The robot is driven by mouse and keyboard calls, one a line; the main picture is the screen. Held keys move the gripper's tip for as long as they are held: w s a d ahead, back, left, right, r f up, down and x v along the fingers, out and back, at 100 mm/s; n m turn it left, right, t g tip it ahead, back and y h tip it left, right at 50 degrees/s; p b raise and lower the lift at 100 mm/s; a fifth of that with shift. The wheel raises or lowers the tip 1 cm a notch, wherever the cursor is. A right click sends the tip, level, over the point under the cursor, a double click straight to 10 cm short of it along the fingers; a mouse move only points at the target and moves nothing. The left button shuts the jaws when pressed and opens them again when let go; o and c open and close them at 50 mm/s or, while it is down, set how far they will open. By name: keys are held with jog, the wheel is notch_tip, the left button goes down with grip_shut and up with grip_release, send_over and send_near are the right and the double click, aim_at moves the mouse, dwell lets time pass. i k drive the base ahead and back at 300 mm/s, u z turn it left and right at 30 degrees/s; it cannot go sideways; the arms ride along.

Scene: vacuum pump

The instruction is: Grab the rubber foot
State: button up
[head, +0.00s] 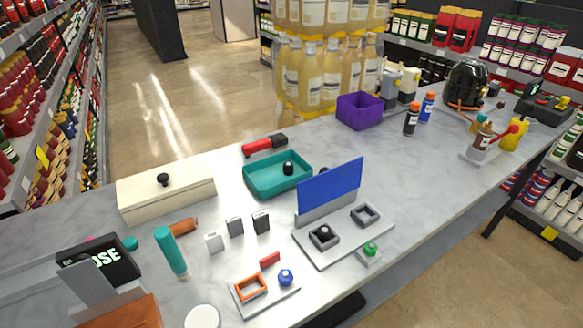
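Small black rounded pieces that look like rubber feet show in the head view. One black piece (288,168) lies in the teal tray (262,194) at the middle of the table. Another black piece (323,232) sits in the left grey square holder on a grey board (345,247). A third dark piece (324,170) is mostly hidden behind the upright blue panel (331,187). I cannot tell for sure which one is the rubber foot. My gripper is not in view.
On the marble-look table (410,185) stand a cream box (170,190) with a black knob, a teal cylinder (171,253), several small grey blocks, an orange frame (250,288) and a purple bin (360,110). A dark sign (100,255) stands at left.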

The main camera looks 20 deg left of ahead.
aim_at(288, 166)
jog(key=z, duration=0.65)
jog(key=i, duration=1)
jog(key=u, duration=1.25)
